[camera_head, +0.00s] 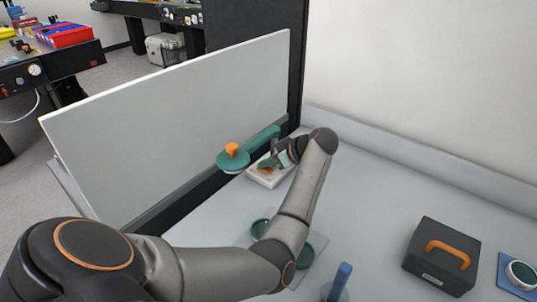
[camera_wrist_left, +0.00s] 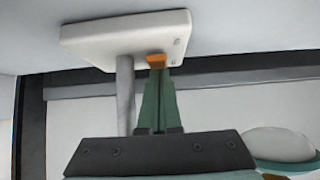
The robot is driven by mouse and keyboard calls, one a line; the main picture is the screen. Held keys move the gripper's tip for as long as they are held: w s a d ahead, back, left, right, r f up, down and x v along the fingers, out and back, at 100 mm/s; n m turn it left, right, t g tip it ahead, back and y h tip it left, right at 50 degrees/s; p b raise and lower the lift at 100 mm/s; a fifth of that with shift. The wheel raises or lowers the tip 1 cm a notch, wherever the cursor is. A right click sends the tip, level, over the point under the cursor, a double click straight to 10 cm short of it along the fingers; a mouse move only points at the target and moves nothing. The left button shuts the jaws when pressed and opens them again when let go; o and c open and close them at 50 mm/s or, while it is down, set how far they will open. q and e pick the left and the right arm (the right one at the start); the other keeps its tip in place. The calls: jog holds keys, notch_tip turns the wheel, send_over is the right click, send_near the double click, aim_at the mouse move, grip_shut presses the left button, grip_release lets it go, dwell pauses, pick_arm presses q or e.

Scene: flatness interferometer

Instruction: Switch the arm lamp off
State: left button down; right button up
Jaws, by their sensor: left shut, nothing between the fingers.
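The arm lamp has a teal round head (camera_head: 233,162) with an orange knob on top, a teal arm and a white base (camera_head: 254,177) on the bench. In the left wrist view the white base (camera_wrist_left: 100,40) is at the top, with a grey post and a small orange switch (camera_wrist_left: 157,61). The lamp head (camera_wrist_left: 285,148) shows at the lower right there. My left gripper (camera_head: 268,164) is over the base. Its teal fingers (camera_wrist_left: 158,72) are shut and empty, with the tips right at the switch; I cannot tell whether they press it. My right gripper is not in view.
A pale upright panel (camera_head: 180,110) stands behind the lamp. Green round dishes (camera_head: 259,228) lie under my forearm, near a blue-handled item (camera_head: 341,280). A dark case with an orange handle (camera_head: 440,258) stands at right. The bench between is clear.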

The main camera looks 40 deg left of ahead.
pick_arm(q)
jog(key=shift+s+a+r, duration=0.1)
jog(key=shift+a+r, duration=0.05)
jog(key=shift+a, duration=0.65)
jog(key=shift+d, duration=0.1)
jog(key=v, duration=1.2)
jog(key=shift+r, duration=0.25)
jog(key=shift+d, duration=0.1)
